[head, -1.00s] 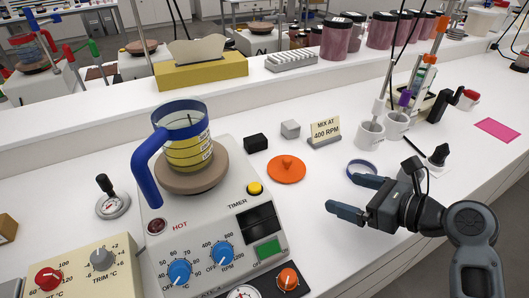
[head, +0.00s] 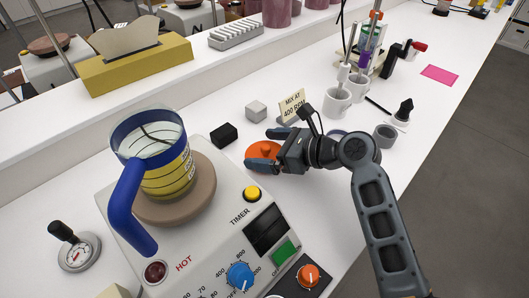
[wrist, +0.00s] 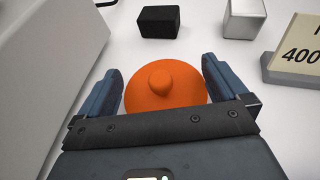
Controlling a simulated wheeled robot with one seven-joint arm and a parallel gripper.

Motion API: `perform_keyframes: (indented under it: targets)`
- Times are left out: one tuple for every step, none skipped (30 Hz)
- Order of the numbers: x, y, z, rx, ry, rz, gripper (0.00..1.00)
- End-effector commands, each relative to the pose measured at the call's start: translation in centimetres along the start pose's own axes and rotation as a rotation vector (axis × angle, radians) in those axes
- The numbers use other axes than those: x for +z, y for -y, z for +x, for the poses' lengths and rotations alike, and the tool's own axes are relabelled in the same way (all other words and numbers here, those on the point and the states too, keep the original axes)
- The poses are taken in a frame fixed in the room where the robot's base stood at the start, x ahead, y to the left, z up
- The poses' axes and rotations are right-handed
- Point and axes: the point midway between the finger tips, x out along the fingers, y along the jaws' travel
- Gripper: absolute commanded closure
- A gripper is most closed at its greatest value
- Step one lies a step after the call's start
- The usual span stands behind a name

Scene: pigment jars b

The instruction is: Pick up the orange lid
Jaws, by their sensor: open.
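The orange lid (head: 262,150) lies flat on the white bench, right of the hotplate. In the wrist view the lid (wrist: 165,90) shows its round knob on top. My gripper (head: 262,149) is open, with its fingers reaching out over the lid in the head view. In the wrist view my gripper (wrist: 163,88) has one finger on each side of the lid, and its near edge is hidden behind the gripper body. I cannot tell whether the fingers touch the lid.
A hotplate (head: 215,235) with a blue-handled beaker (head: 160,170) stands left. A black block (head: 224,135), a grey block (head: 256,110) and a "MIX AT 400 RPM" sign (head: 292,106) stand just beyond the lid. White mugs (head: 337,101) stand farther right.

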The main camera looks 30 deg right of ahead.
Motion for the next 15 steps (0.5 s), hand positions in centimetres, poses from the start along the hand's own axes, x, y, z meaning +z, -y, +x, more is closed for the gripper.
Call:
perform_keyframes:
  targets:
    - [0.2,-0.1,0.8,0.003,0.0,0.0,0.0]
    - [0.1,0.0,1.2,0.002,0.0,0.0,0.0]
    - [0.1,0.0,1.7,0.002,0.001,-0.001,0.0]
    - [0.1,0.0,1.9,0.002,0.0,-0.001,0.0]
    - [0.1,-0.1,2.2,0.002,-0.001,0.0,0.0]
    - [0.1,0.0,2.4,0.001,0.0,-0.001,0.0]
    - [0.1,0.0,2.5,0.0,0.0,-0.001,0.0]
    - [0.1,0.0,2.6,0.0,0.0,-0.001,0.0]
    - [0.1,0.0,2.6,-0.001,0.0,-0.001,0.0]
    - [0.1,0.0,2.6,-0.001,0.0,-0.001,0.0]
    - [0.0,0.0,2.6,-0.001,0.0,-0.001,0.0]
    - [0.0,0.0,2.6,-0.001,0.0,-0.001,0.0]
    - [0.0,0.0,2.6,-0.001,0.0,-0.001,0.0]
    - [0.0,0.0,2.6,-0.001,0.0,-0.001,0.0]
    - [0.0,0.0,2.6,0.0,0.0,-0.001,0.04]
